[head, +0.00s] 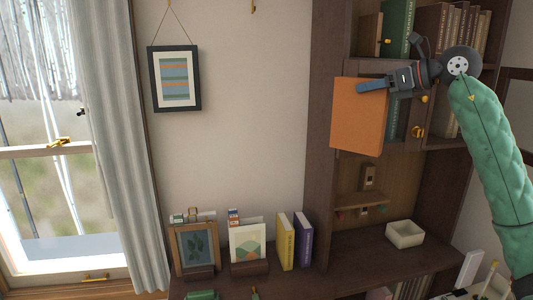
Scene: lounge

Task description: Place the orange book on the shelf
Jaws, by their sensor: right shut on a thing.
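The orange book (357,118) is upright, with its broad cover facing me. My right gripper (368,87) is shut on its upper right edge and holds it up in front of the dark wooden shelf unit (320,135). The arm comes in from the right. The book hides part of the unit behind it, and I cannot tell how far apart they are. The upper compartment holds a green book (398,27) and several brown books (463,30). My left gripper is out of view.
Below are framed pictures (197,247), a yellow book (285,241), a purple book (303,239) and a cream bowl (405,235) on a dark surface. A small ledge with hooks (362,200) sits above the bowl. A window and curtain (125,140) are at left.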

